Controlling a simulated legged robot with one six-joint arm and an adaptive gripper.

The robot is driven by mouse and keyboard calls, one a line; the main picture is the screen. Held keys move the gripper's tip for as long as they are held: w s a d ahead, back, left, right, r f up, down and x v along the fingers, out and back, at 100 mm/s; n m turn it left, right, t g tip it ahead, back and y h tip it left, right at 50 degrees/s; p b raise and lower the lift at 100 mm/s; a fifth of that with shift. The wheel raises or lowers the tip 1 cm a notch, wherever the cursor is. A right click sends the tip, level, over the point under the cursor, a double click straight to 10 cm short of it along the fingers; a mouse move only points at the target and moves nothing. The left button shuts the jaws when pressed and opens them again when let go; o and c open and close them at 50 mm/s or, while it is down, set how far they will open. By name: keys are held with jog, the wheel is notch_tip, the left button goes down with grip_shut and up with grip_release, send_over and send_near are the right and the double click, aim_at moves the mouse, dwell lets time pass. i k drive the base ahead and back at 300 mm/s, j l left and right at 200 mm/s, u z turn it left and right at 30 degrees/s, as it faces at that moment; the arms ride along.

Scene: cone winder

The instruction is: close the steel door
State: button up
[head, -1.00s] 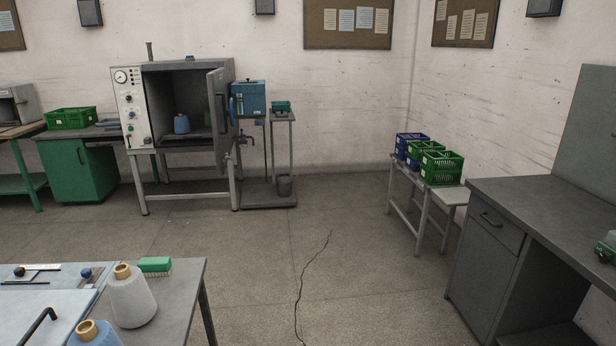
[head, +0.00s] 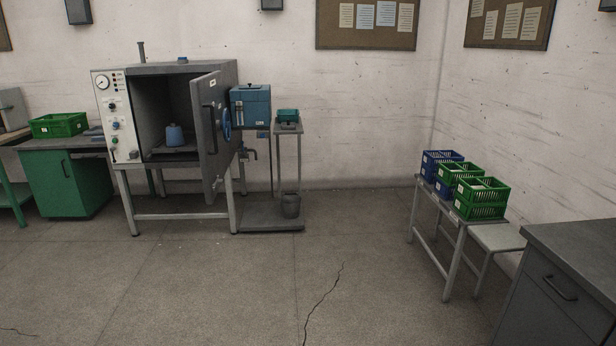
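The steel door (head: 208,150) belongs to the grey oven-like cabinet (head: 180,70) standing on a frame against the back wall. The door is hinged on the cabinet's right side and stands wide open, swung out toward me. It has a dark bar handle and a blue handwheel (head: 226,125). Inside the open chamber sits a blue-grey cone (head: 174,135). A white control panel (head: 118,115) with a gauge is on the cabinet's left front. My gripper is not in view.
A bench with green and blue crates (head: 482,197) and a grey desk (head: 575,270) are at right. The cracked floor (head: 270,290) ahead is open.

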aim_at(207, 91)
jog(key=i+u, duration=0.2)
jog(key=i, duration=0.3)
jog(key=i+l+u, duration=0.15)
jog(key=i, duration=0.3)
jog(key=i+u, duration=0.2)
jog(key=i, duration=0.3)
jog(key=i+l+u, duration=0.4)
jog(key=i, duration=0.15)
jog(key=i+l+u, duration=0.35)
jog(key=i, duration=0.15)
jog(key=i+u, duration=0.2)
jog(key=i, duration=0.9)
